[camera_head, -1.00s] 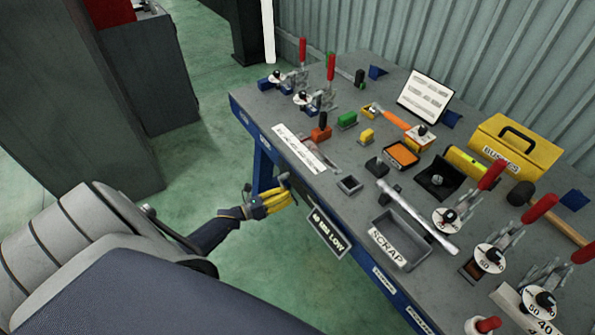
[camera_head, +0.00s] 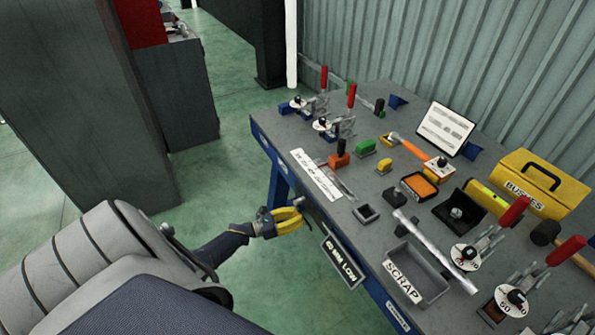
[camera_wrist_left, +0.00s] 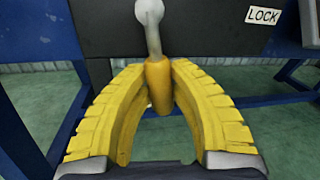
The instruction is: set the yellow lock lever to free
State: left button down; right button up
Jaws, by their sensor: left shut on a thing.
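The lock lever (camera_wrist_left: 158,88) shows in the left wrist view as a yellow cylindrical grip on a grey rod with a round pale end (camera_wrist_left: 149,12). It stands against a dark panel under the bench's front edge. My left gripper (camera_head: 300,212) has yellow ribbed fingers. In the left wrist view its fingertips (camera_wrist_left: 160,75) are shut on the yellow grip, one on each side. In the head view the fingers largely hide the lever. A white LOCK label (camera_wrist_left: 262,17) is on the panel to the upper right. My right gripper is not in view.
The grey workbench (camera_head: 290,135) carries red-handled clamps, a SCRAP tray (camera_head: 425,282), a yellow toolbox (camera_head: 540,182) and small blocks. A hanging sign (camera_head: 343,262) is just right of my left gripper. Open green floor lies left of the bench.

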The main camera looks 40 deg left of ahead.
pick_arm(q)
jog(key=shift+a, duration=0.1)
jog(key=c, duration=1.2)
grip_release()
jog(key=v, duration=1.2)
